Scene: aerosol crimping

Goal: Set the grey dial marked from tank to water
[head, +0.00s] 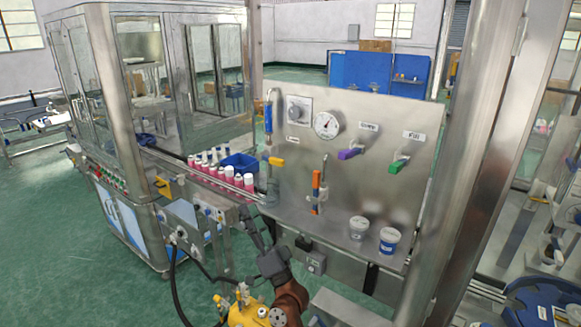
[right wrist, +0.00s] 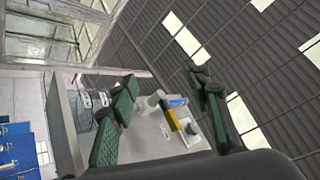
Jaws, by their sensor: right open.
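The grey dial (head: 299,110) is a round knob on a square plate at the upper left of the steel panel (head: 300,155), left of a white round gauge (head: 327,125). Its marking and setting are too small to read. My right gripper (head: 257,214) is open and empty, low in front of the panel's lower left, below and apart from the dial. In the right wrist view its spread fingers (right wrist: 162,82) frame part of the panel with a yellow and blue valve fitting (right wrist: 173,117). I cannot surely pick out the dial there. My left gripper is not in view.
A vertical pipe with blue and yellow handles (head: 268,130) stands left of the dial. Purple (head: 349,154) and green (head: 397,166) valve handles are to the right.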

